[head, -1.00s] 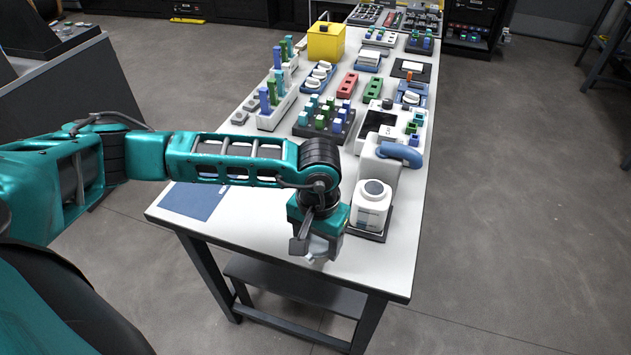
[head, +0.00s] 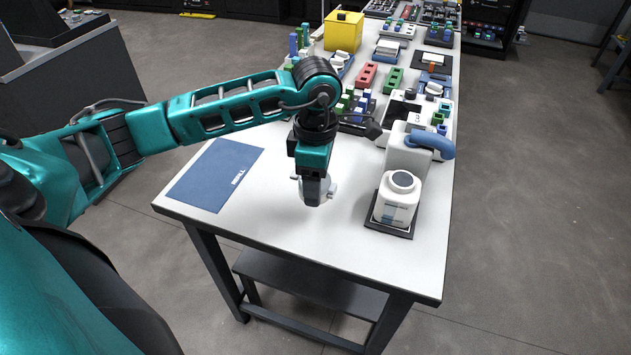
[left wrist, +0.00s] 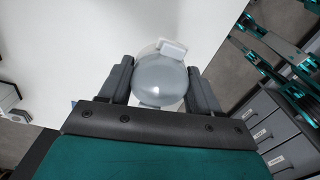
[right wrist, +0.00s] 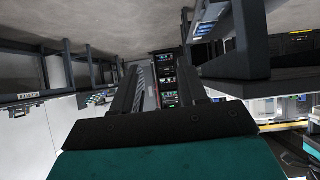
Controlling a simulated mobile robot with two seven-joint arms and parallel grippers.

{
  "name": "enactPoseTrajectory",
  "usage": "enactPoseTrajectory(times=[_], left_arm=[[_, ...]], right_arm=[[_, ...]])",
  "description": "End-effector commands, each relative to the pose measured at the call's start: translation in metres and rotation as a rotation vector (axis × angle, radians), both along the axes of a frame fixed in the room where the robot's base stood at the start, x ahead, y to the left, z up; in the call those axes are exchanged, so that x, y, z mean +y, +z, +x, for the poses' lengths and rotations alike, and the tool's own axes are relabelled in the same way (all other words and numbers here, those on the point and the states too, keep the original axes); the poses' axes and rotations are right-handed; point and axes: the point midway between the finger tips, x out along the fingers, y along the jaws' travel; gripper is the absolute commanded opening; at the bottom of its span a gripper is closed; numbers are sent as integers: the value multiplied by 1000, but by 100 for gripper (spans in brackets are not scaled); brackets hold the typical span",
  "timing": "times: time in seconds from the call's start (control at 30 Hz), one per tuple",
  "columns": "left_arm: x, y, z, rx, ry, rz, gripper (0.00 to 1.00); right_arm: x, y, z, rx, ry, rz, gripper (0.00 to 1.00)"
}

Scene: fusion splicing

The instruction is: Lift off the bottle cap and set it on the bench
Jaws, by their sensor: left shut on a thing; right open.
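The cap (left wrist: 160,80) is a pale, translucent dome with a small white tab. My left gripper (head: 314,194) is shut on it, with one finger on each side in the left wrist view. Part of the cap (head: 331,189) also shows beside the fingers in the head view. They are over bare bench, left of the bottle; I cannot tell if the cap touches the bench. The white bottle (head: 397,212) stands upright on a dark square base, its round top uncovered. My right gripper (right wrist: 158,75) is open and empty in its own wrist view, away from the bottle.
The white bench (head: 270,215) is clear around the left gripper. A blue mat (head: 215,175) lies to the left. A white device with a blue curved handle (head: 431,143) stands just behind the bottle. Racks and a yellow box (head: 343,31) fill the far bench.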

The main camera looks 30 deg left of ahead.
Motion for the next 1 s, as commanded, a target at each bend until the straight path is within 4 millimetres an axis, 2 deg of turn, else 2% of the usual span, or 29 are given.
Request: enactPoseTrajectory(times=[0.27,0.6,0.8,1.0], left_arm=[[2,-7,0,1,44,0,36],[1,-36,0,1,41,0,36],[1,-52,0,1,41,0,36],[1,-56,0,0,40,-1,36]], right_arm=[[0,-6,0,2,0,0,43],[6,-23,0,11,8,11,43],[14,-23,3,8,18,25,43],[14,-19,7,-2,21,27,43]])
